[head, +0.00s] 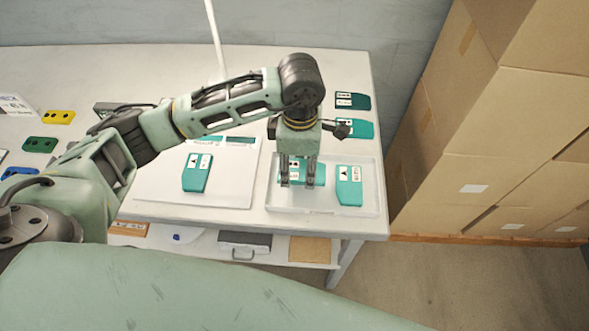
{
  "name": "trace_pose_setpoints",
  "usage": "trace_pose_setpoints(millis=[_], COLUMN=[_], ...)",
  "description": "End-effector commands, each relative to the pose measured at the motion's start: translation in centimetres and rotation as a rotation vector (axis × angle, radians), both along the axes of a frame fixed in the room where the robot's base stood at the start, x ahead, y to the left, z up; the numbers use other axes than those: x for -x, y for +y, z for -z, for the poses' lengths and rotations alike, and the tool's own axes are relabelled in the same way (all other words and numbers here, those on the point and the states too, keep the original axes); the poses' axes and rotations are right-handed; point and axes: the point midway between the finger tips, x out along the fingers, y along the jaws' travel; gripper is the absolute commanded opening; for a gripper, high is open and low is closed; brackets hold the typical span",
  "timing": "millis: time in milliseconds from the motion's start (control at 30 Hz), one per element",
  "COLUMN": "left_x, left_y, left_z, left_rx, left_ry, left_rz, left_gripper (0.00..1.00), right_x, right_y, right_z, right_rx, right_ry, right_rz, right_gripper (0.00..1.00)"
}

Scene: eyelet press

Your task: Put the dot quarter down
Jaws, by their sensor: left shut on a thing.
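My left gripper (299,185) points down over the left part of a shallow white tray (334,211). It is shut on a teal quarter (301,179), which lies crosswise with a black-and-white label partly hidden by the fingers. I take this for the dot quarter, but its marks are too small to read surely. I cannot tell whether it touches the tray floor. Another teal quarter (349,187), with a dark triangle on its label, lies lengthwise in the tray's right part. My right gripper is not in view.
A teal quarter (197,173) lies on a white board (160,190) left of the tray. Two more teal pieces (352,101) (361,129) lie behind the tray. Yellow, green and blue pieces lie at far left. Cardboard boxes (480,130) stand right of the table.

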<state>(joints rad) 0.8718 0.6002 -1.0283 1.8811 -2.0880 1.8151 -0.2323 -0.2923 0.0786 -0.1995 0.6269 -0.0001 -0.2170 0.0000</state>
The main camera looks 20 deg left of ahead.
Motion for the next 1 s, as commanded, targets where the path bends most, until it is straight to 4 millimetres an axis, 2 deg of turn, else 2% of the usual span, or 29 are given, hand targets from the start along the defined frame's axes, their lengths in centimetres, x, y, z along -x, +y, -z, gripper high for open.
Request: trace_pose_setpoints(millis=[133, 500, 867, 900, 1000], left_x=[0.2, 0.2, 0.1, 0.1, 0.1], left_y=[1.2, 1.3, 1.3, 1.3, 1.3], left_z=[0.7, 4.7, 5.3, 5.1, 5.1], left_rx=[-0.001, 0.0, 0.0, 0.0, 0.0], left_ry=[0.0, 0.0, -0.001, -0.001, -0.001], left_rz=[0.0, 0.001, 0.001, 0.001, 0.001], left_gripper=[0.26, 0.26, 0.26, 0.53, 0.61], right_x=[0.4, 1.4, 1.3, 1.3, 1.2], right_y=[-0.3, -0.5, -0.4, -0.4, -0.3], right_z=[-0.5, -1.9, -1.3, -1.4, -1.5], right_rx=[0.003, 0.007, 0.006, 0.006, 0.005], right_ry=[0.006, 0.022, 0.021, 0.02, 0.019], right_rz=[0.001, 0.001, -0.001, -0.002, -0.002], right_gripper=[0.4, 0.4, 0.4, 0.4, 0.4])
